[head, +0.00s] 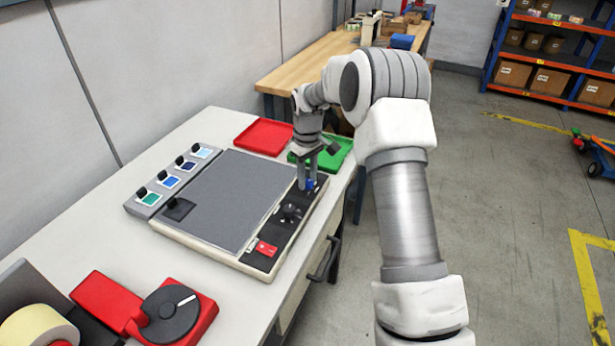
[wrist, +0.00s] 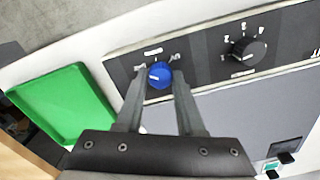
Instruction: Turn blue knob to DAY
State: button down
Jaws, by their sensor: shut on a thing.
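The blue knob (wrist: 160,74) sits on the dark control strip of the machine, with small white labels around it that are too small to read. A small pale mark shows on the knob, but I cannot tell which label it points to. My gripper (wrist: 159,80) is shut on the blue knob, one finger on each side. In the head view my gripper (head: 306,186) points down over the strip's far end, and the blue knob (head: 310,184) shows partly between the fingers.
A black knob (wrist: 249,48) with several marks is beside the blue one. A red switch (head: 266,249) lies nearer on the strip. A green tray (head: 335,152) and a red tray (head: 264,136) lie behind the machine. A red unit with a black dial (head: 170,313) stands in front.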

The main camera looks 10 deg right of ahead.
aim_at(307, 181)
jog(key=shift+n, duration=0.4)
jog(key=c, duration=0.5)
grip_release()
notch_tip(307, 181, up, 18)
jog(key=shift+f+p, duration=0.25)
jog(key=shift+p, duration=0.05)
jog(key=shift+r, duration=0.1)
